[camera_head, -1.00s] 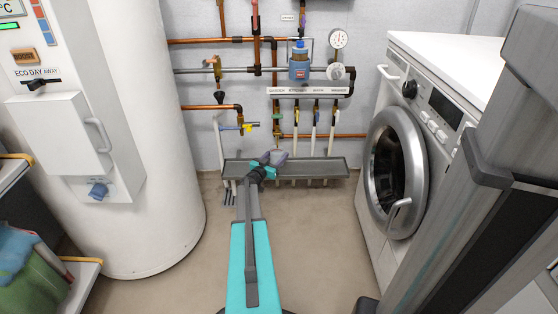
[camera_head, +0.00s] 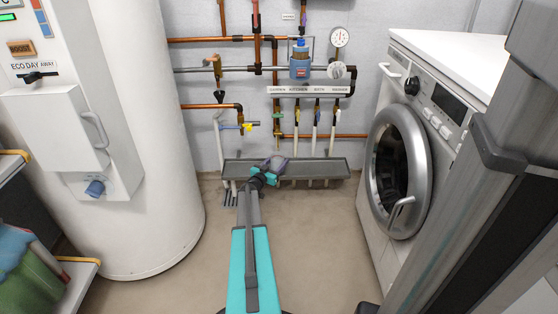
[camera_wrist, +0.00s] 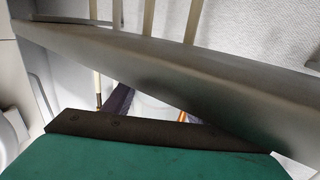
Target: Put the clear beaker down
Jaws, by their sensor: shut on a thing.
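My gripper (camera_head: 275,165) is at the far end of my outstretched arm, at the long grey trough (camera_head: 325,168) under the pipes. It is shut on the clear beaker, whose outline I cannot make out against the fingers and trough. Whether the beaker touches the trough or floor cannot be told.
Copper pipes, valves and a gauge (camera_head: 339,38) are on the back wall. Thin pipes with coloured taps hang above the trough. A white tank (camera_head: 150,150) stands left, a washing machine (camera_head: 400,170) right. The floor (camera_head: 320,230) between is clear.

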